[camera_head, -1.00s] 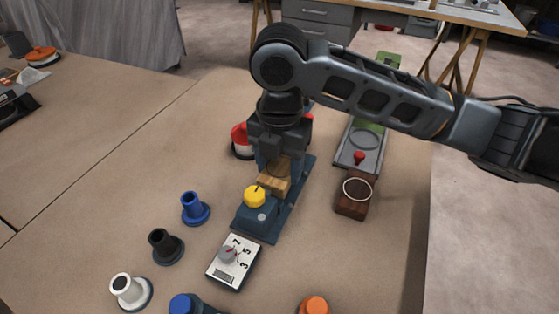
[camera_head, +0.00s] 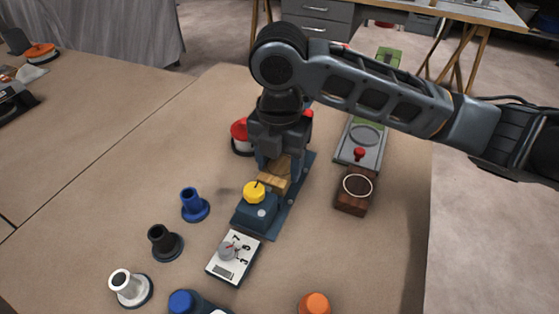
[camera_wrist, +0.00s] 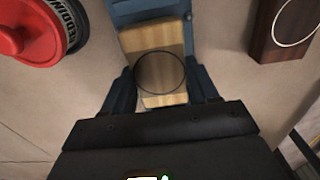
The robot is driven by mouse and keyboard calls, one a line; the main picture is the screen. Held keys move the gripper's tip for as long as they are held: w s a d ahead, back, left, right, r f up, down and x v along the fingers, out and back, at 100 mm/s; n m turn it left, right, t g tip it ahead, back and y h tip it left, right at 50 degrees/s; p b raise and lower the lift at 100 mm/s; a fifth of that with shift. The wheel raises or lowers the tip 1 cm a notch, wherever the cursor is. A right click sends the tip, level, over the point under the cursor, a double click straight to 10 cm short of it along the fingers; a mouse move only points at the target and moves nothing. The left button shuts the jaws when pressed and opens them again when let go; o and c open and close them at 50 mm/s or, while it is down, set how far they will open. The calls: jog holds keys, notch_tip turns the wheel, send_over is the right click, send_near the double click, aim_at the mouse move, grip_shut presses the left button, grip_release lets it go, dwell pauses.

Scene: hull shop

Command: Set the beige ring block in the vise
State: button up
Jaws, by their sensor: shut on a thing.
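The beige ring block (camera_wrist: 132,42) is light wood with a thin dark ring on its top face. My gripper (camera_wrist: 164,98) is shut on it, one finger on each side, in the wrist view. In the head view my gripper (camera_head: 277,163) points down over the blue vise (camera_head: 284,213), and the tan wood (camera_head: 272,182) shows just below and in front of the fingers. The vise has a yellow knob (camera_head: 254,191) at its near end. The block is at the vise, between its ends; my fingers hide much of it, and I cannot tell whether it is seated.
A brown block with a pale ring (camera_head: 352,205) stands right of the vise. A red-topped container (camera_head: 240,138) is behind left. A dial box (camera_head: 233,258) lies in front, with blue (camera_head: 194,206), black (camera_head: 165,243) and white (camera_head: 130,288) pieces at left. Table between is clear.

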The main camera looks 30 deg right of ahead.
aim_at(281, 167)
jog(key=shift+f+b, duration=0.35)
jog(key=shift+f, duration=0.35)
dwell(0.8)
jog(key=o, duration=0.8)
jog(key=shift+r, duration=0.15)
notch_tip(281, 167, up, 11)
jog(key=p, duration=0.9)
jog(key=shift+s, duration=0.1)
